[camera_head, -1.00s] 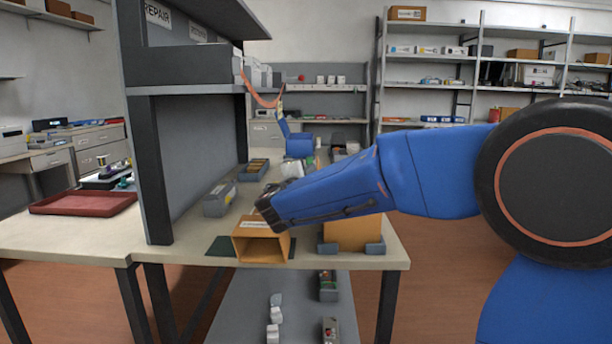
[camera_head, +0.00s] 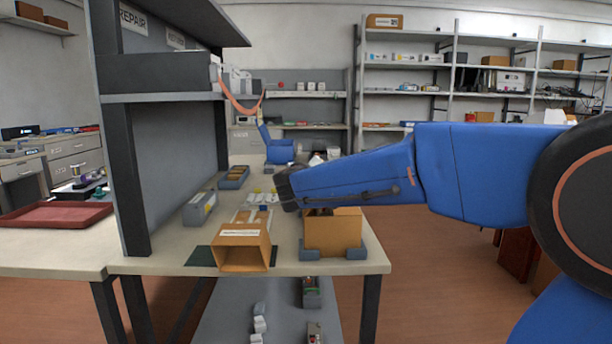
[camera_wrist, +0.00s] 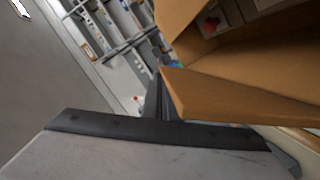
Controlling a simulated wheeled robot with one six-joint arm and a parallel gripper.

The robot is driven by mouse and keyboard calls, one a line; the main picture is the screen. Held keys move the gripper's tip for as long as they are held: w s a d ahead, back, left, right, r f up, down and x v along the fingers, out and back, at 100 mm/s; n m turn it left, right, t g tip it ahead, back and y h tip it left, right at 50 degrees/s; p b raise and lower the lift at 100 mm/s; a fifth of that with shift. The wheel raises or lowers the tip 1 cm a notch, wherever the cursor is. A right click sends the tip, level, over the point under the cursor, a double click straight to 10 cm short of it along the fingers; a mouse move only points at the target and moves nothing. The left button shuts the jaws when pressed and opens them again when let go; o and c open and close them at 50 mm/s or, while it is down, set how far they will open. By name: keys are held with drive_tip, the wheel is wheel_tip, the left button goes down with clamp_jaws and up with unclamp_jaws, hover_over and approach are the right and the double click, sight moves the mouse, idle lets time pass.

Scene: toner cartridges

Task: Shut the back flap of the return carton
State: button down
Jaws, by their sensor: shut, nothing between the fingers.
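An open-topped brown carton (camera_head: 333,232) stands between grey blocks near the table's front edge; I take it as the return carton. In the wrist view a cardboard wall or flap (camera_wrist: 235,97) runs close beside the fingers, with the carton's inside beyond it. I cannot tell whether they touch. My gripper (camera_wrist: 158,98) is shut and empty. In the head view only its dark end (camera_head: 285,190) shows, behind and left of this carton; the fingertips are hidden. My arm covers the carton's back, so the back flap's angle is unclear there.
A second brown carton (camera_head: 242,250), labelled and open toward the front, lies on a dark green mat (camera_head: 199,257) to the left. A blue device (camera_head: 280,151) stands farther back.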

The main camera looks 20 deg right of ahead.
drive_tip(key=d+m, duration=0.1)
drive_tip(key=d+f+m+y, duration=0.1)
drive_tip(key=m, duration=0.1)
drive_tip(key=d+f+m+y, duration=0.1)
drive_tip(key=m, duration=0.1)
drive_tip(key=shift+s+f, duration=0.15)
drive_tip(key=shift+s, duration=0.25)
drive_tip(key=shift+d+f+m+y, duration=0.2)
drive_tip(key=shift+f+m+y, duration=0.1)
drive_tip(key=shift+f+m, duration=0.1)
drive_tip(key=shift+s+d+f, duration=0.1)
drive_tip(key=shift+f, duration=0.05)
drive_tip(key=shift+d+f, duration=0.1)
drive_tip(key=shift+f, duration=0.05)
